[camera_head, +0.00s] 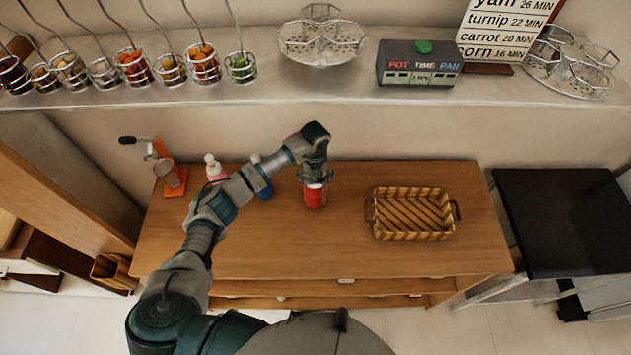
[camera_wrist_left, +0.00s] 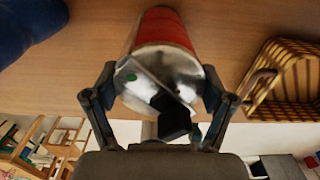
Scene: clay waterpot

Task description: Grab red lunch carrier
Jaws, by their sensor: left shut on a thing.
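The red lunch carrier (camera_head: 314,196) is a red can-shaped container on the wooden counter, left of the basket. In the left wrist view the carrier (camera_wrist_left: 163,40) shows its red side and a shiny metal end towards the camera. My left gripper (camera_head: 315,176) reaches down over it from above. In the left wrist view the fingers of my left gripper (camera_wrist_left: 158,92) stand on both sides of the metal end, shut on it. Part of the carrier is hidden behind the gripper in the head view. My right gripper is not in view.
A woven basket (camera_head: 412,213) with handles stands right of the carrier. A blue item (camera_head: 264,188), a pinkish bottle (camera_head: 215,169) and an orange device (camera_head: 170,176) stand to the left, partly near my arm. A shelf (camera_head: 290,93) with racks runs behind. The counter's front is clear.

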